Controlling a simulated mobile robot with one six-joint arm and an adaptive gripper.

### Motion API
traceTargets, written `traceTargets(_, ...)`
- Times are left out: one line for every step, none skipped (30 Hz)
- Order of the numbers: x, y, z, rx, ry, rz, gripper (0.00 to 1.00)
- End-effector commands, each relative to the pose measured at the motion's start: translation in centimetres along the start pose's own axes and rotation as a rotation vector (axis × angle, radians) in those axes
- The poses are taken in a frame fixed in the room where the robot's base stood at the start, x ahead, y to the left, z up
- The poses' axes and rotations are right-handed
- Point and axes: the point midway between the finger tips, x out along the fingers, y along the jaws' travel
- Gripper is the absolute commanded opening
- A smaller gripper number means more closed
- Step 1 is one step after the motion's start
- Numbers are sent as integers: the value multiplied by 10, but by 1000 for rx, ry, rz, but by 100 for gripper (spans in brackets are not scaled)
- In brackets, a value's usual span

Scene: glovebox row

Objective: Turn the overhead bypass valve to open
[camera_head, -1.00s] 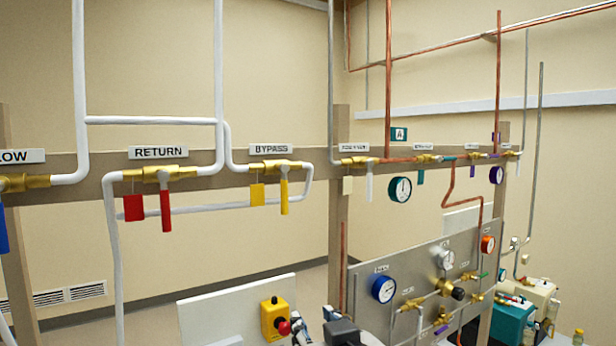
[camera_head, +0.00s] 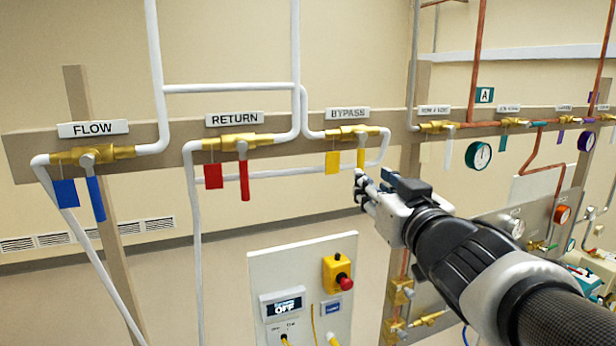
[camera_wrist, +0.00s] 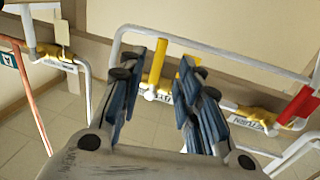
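The bypass valve (camera_head: 353,132) is a brass body on the wall rail under the BYPASS sign (camera_head: 348,114). Its yellow lever (camera_head: 361,157) hangs straight down, crosswise to the pipe. A yellow tag (camera_head: 332,163) hangs to its left. My gripper (camera_head: 364,186) is at the lever's lower end; its fingertips overlap this end in the head view. In the wrist view, my gripper (camera_wrist: 155,85) is open, with dark padded fingers apart. The yellow lever (camera_wrist: 157,62) shows in the gap, apparently just beyond the tips. The right finger partly hides the yellow tag (camera_wrist: 188,70). Contact cannot be told.
The return valve (camera_head: 238,142), with red lever and tag, is to the left; the flow valve (camera_head: 92,154) with blue ones is farther left. White pipes (camera_head: 342,170) loop behind the bypass lever. A panel (camera_head: 300,258) with a red button (camera_head: 346,283) stands below.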

Motion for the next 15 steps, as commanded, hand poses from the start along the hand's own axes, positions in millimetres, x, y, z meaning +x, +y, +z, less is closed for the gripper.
traceTargets(12, 0, 2, 2, -2, -1, 32)
traceTargets(19, 0, 2, 1, -4, -2, 32)
traceTargets(28, -1, 2, 2, -3, -2, 32)
traceTargets(33, 0, 1, 0, -3, -1, 32)
traceTargets(39, 0, 1, 2, -3, -1, 32)
traceTargets(47, 0, 1, 0, -2, -1, 32)
traceTargets(52, 0, 1, 1, -2, -1, 32)
traceTargets(56, 0, 1, 2, -2, -1, 32)
traceTargets(62, 0, 0, 0, -2, -1, 32)
traceTargets(65, 0, 0, 0, -1, 0, 32)
traceTargets(69, 0, 0, 0, -1, 0, 32)
traceTargets(72, 0, 0, 1, -1, 1, 32)
traceTargets(75, 0, -1, 1, -1, 1, 32)
traceTargets(76, 0, 0, 0, -1, 1, 32)
traceTargets(79, 0, 0, -1, -1, 1, 32)
